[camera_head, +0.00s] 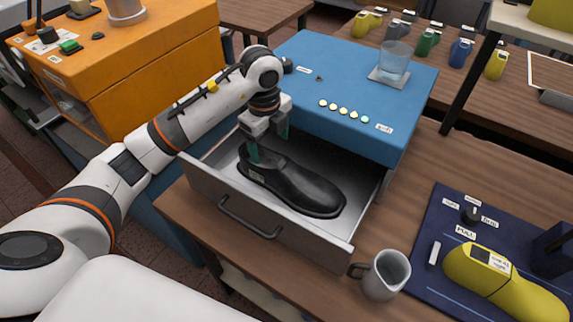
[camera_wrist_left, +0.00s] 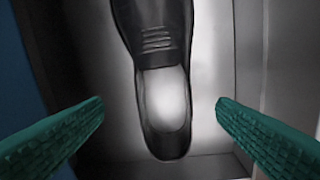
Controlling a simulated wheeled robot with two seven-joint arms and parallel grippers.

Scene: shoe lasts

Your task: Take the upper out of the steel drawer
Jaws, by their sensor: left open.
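The upper (camera_head: 300,187) is a black leather shoe lying in the open steel drawer (camera_head: 262,220), its toe to the right. In the left wrist view the upper (camera_wrist_left: 157,38) shows its laced front at the top and its open heel end below. My left gripper (camera_head: 268,150) is over the heel end inside the drawer. In the left wrist view its teal fingers (camera_wrist_left: 160,112) are open, one on each side of the heel, with gaps between them and the shoe. My right gripper is not in view.
The drawer sits under a blue cabinet top (camera_head: 330,75) bearing a glass (camera_head: 394,62) and several small discs. A grey metal jug (camera_head: 384,275) stands close to the drawer's front right. A yellow last (camera_head: 500,280) lies on a dark blue mat at the right.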

